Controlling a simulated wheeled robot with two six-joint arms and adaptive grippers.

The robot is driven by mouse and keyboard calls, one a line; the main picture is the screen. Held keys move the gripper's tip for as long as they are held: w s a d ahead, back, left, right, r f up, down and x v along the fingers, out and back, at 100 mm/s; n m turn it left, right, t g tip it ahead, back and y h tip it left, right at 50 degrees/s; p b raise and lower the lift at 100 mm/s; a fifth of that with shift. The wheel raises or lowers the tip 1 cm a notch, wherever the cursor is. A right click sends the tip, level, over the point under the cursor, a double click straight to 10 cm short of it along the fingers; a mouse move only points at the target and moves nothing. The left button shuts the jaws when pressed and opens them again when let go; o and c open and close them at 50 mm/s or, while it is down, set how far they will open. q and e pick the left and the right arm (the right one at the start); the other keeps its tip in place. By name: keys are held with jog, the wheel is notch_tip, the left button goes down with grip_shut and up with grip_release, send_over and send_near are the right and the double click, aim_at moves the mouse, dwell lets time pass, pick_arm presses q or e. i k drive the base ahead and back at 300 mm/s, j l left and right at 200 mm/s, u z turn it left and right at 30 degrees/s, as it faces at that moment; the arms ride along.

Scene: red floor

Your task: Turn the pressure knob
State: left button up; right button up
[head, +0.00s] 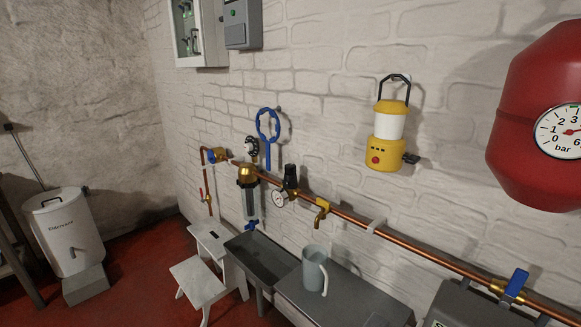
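A black knob (291,175) stands upright on a brass fitting of the copper pipe, near the middle of the head view. It looks like the pressure knob. A small round white gauge (279,199) sits just below and left of it; its reading is too small to make out. Neither of my grippers shows in the head view, and nothing is touching the knob.
The copper pipe (440,256) runs along the white brick wall, with a brass tap (321,211) and blue valve handle (516,283). A grey jug (314,270) stands below. A yellow lantern (386,153) hangs above; a red tank (540,110) is at right. A white step stool (208,262) stands left.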

aim_at(289, 168)
jog(key=k, duration=0.45)
jog(key=i+j+z, duration=0.1)
jog(key=z, duration=0.95)
jog(key=j+z, duration=0.45)
jog(key=j, duration=0.55)
jog(key=j+z, duration=0.45)
jog(key=j, duration=0.6)
